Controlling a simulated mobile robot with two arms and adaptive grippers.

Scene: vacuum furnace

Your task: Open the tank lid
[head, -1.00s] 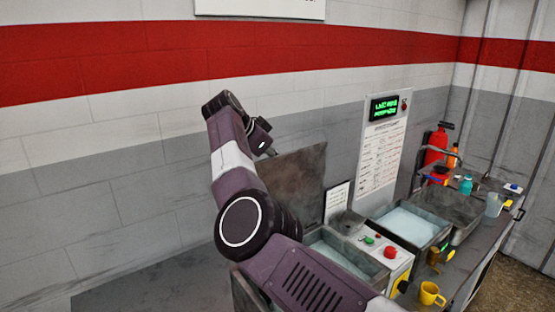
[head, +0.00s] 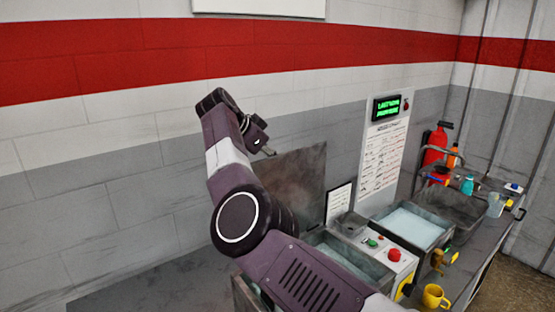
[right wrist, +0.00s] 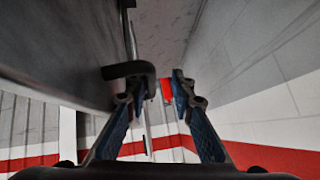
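The tank lid (head: 300,182) is a dark, stained metal plate standing upright at the back of a tank (head: 352,262) with pale liquid. My right arm crosses in front and hides part of the lid and tank. My right gripper (head: 266,151) is by the lid's upper left edge. In the right wrist view, the right gripper's two blue-sided fingers (right wrist: 155,92) are apart. A dark curved handle (right wrist: 128,70) is at the left finger's tip, by the dark lid surface (right wrist: 60,45); I cannot tell if they touch. My left gripper is not in view.
A control panel with a red button (head: 394,254) stands right of the tank, beside a second open tank (head: 408,226). A sign board (head: 383,150) and a red extinguisher (head: 436,145) are behind. The wall at left is bare.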

